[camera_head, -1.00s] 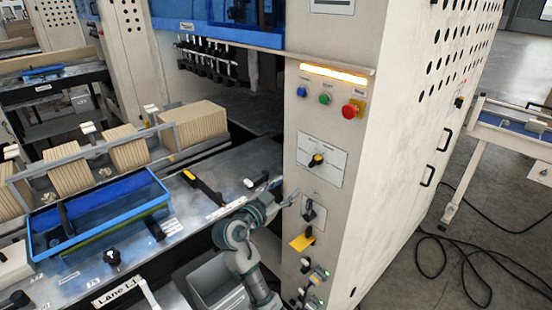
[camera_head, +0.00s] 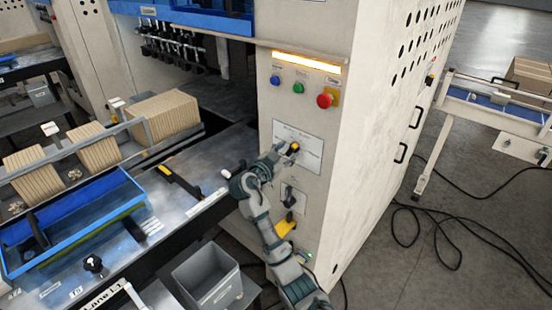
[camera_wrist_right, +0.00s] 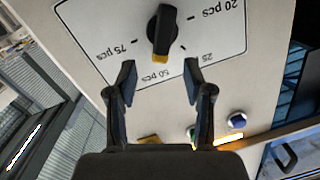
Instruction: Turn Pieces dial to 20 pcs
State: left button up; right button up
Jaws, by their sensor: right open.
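The Pieces dial (camera_head: 293,148) is a black knob with a yellow end on a white label plate (camera_head: 312,152) of the cabinet front. The right wrist view shows the dial (camera_wrist_right: 161,32) upside down, its yellow end toward the "50 pcs" mark. "75 pcs" is at the left, "25" at the lower right and "20 pcs" at the upper right. My right gripper (camera_wrist_right: 159,72) is open, its fingertips either side of the dial's yellow end in the picture; I see no contact. In the head view the right gripper (camera_head: 281,152) is at the dial's left. My left gripper is not in view.
Above the dial are blue, green and red (camera_head: 325,100) buttons under a lit strip. Below it is another black switch (camera_head: 289,196) and a yellow tag (camera_head: 286,227). A grey bin (camera_head: 208,277) and the blue tray (camera_head: 70,220) are at the left. Cables lie on the right floor.

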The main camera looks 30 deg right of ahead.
aim_at(293, 147)
jog(key=shift+x, duration=1.8)
jog(key=shift+a, duration=0.1)
grip_shut()
jog(key=shift+w+a+r+n+g+p, duration=0.15)
jog(key=shift+w+n+p, duration=0.1)
jog(key=shift+n+p, duration=0.95)
jog(key=shift+w+a+n+g+p, duration=0.15)
jog(key=shift+w+n+p, duration=0.1)
jog(key=shift+n+p, duration=0.9)
jog(key=shift+d+m, duration=0.1)
jog(key=shift+m, duration=0.15)
